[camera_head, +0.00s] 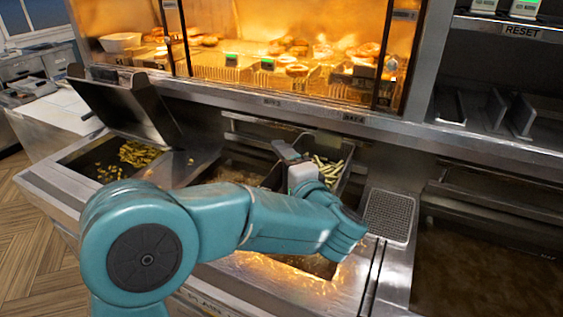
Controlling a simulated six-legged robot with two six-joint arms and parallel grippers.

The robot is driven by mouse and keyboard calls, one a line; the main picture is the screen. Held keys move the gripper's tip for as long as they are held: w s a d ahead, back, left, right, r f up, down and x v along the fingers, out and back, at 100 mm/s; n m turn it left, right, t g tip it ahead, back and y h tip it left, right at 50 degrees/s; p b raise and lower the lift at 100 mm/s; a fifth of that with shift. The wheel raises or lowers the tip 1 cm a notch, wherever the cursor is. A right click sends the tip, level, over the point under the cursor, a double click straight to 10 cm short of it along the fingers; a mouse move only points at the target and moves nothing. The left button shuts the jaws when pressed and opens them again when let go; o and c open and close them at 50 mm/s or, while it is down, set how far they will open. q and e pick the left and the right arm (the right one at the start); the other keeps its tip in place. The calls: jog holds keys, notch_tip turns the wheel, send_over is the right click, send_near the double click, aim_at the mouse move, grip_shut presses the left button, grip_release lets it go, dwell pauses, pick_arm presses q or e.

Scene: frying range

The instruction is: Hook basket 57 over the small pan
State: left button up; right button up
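A dark fry basket (343,176) with pale fries (327,168) in it is in the middle of the head view, at the back of the fryer. I cannot read a number on it. My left arm comes in from the left, and its grey gripper (290,158) is right at the basket's near left side. The wrist hides the basket's handle and the fingertips' grip, so I cannot tell whether they are closed on it. An oil-filled pan (310,265) shows partly below my forearm. Another oil pan (238,172) lies behind it. My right gripper is out of view.
A fries bin (75,160) with a raised lid (130,108) is at the left. A perforated plate (390,215) lies right of the basket. A large oil pan (490,270) is at the right. A heated display (270,70) stands above the back ledge.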

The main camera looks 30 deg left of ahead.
pick_arm(q)
jog(key=shift+f, duration=0.1)
jog(key=shift+s+d, duration=0.15)
jog(key=shift+d, duration=0.15)
jog(key=b+v, duration=0.1)
jog(key=v, duration=1.4)
jog(key=shift+s+d, duration=0.15)
jog(key=shift+d, duration=0.15)
jog(key=shift+s, duration=0.1)
